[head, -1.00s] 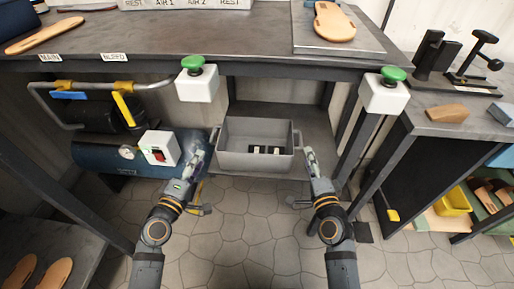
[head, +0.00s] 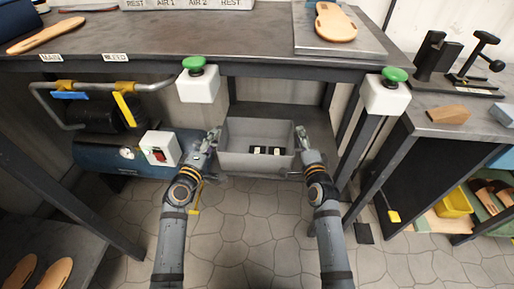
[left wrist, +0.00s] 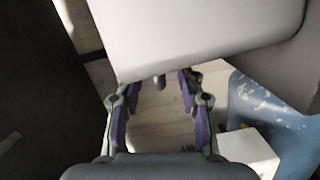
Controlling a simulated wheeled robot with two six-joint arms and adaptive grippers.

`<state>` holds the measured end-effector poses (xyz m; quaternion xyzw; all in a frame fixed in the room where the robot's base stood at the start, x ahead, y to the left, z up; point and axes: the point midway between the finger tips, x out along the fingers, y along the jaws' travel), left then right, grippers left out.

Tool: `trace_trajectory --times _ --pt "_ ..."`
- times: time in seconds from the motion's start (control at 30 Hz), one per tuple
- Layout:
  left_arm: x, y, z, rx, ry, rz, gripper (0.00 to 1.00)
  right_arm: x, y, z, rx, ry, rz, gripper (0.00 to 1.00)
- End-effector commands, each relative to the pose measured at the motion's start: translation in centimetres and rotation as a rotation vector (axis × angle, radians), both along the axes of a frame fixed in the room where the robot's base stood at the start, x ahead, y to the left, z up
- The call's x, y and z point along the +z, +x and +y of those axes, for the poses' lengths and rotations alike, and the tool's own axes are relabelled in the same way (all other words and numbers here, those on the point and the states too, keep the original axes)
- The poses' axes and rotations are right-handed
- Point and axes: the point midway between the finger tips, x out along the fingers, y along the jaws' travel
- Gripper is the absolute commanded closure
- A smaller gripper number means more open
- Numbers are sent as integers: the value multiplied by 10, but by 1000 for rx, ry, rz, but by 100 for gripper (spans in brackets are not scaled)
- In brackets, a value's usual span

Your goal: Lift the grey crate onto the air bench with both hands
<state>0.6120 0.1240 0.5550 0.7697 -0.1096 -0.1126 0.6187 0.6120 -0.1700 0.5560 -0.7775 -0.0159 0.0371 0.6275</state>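The grey crate (head: 256,162) stands on the low shelf under the air bench (head: 215,32), with small dark and pale items inside. My left gripper (head: 213,134) is at the crate's left side handle. In the left wrist view my left gripper (left wrist: 158,88) is open, its purple-padded fingers apart. The crate (left wrist: 195,35) fills the top there, and a short grey handle end shows between the fingertips. My right gripper (head: 301,132) is at the crate's right side handle; its fingers are too small to tell open or shut.
Two green-button boxes (head: 198,88) (head: 386,95) hang at the bench's front edge, above the crate's sides. A blue tank (head: 105,155) with a red-switch box (head: 160,149) is left of the crate. A board with a sandal sole (head: 335,22) lies on the bench's right part.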

Motion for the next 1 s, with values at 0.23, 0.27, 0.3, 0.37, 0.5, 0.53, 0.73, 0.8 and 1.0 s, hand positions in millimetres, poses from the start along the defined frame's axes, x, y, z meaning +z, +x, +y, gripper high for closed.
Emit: trace_trajectory --times 0.23,0.27,0.3,0.37,0.5,0.53,0.73,0.8,1.0 --pt "0 0 0 0 0 0 96 0 0 0 0 0 0 96" --pt "0 0 0 0 0 0 100 0 0 0 0 0 0 100" --pt "0 0 0 0 0 0 100 0 0 0 0 0 0 100" --pt "0 0 0 0 1 0 100 0 0 0 0 0 0 100" --pt "0 0 0 0 1 0 100 0 0 0 0 0 0 100" --pt "0 0 0 0 1 0 100 0 0 0 0 0 0 100" --pt "1 0 0 1 1 -1 100 1 0 0 -1 0 -2 100" --pt "2 0 0 1 2 -2 100 2 0 0 -1 0 -2 100" --pt "20 0 0 1 2 -2 100 20 0 0 -1 0 -1 100"
